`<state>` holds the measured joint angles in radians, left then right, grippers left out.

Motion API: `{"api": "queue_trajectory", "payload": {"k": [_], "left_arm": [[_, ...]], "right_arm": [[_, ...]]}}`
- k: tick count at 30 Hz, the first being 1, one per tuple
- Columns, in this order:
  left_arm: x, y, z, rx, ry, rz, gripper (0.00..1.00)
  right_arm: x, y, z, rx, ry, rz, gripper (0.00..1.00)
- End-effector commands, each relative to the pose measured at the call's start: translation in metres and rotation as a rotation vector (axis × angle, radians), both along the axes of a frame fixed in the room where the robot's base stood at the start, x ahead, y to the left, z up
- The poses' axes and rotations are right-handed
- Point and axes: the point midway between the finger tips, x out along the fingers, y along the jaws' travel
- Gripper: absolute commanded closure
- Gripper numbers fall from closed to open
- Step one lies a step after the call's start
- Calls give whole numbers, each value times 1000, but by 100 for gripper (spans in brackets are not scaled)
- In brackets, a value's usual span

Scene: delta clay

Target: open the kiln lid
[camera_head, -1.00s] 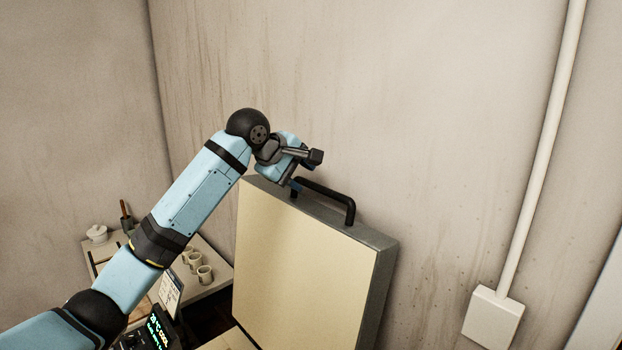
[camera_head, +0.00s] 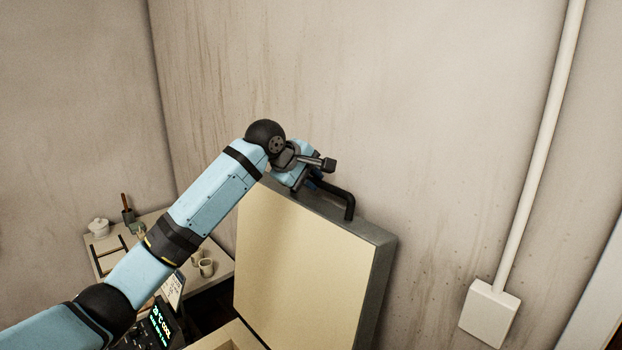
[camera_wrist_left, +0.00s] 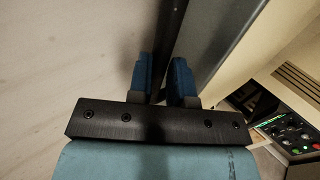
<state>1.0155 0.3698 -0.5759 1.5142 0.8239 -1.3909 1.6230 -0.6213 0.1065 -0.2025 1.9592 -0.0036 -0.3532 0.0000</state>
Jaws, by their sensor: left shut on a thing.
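The kiln lid (camera_head: 300,262) stands raised and close to upright, its pale inner face toward me and its grey edge on the right. A black bar handle (camera_head: 348,203) is fixed along its top edge. My left gripper (camera_head: 311,184) is at the near-left end of this handle. In the left wrist view its blue fingers (camera_wrist_left: 166,80) are closed around the dark handle bar (camera_wrist_left: 170,40). The kiln's rim (camera_head: 228,338) shows at the bottom, mostly out of view. My right gripper is not in view.
A control panel (camera_head: 160,325) with a lit display stands left of the lid. Behind it a table (camera_head: 218,268) holds mugs (camera_head: 206,267), a white lidded pot (camera_head: 98,228) and a tool holder. The wall is behind the lid; a pipe and box (camera_head: 489,311) are at right.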

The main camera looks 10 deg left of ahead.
Motion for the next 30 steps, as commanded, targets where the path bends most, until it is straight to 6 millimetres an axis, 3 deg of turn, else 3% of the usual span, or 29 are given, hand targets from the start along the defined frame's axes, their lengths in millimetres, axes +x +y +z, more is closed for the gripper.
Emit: {"api": "queue_trajectory", "payload": {"k": [5, 21, 25, 30], "left_arm": [[-12, 9, -2, -17, -18, 0, 100], [-136, 92, -10, -161, -232, 4, 100], [-155, 104, -11, -180, -267, 4, 100], [-164, 109, -9, -190, -286, 2, 100]], "right_arm": [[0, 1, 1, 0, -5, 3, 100], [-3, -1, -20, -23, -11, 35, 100], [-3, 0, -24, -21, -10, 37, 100], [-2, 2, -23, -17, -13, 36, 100]]}}
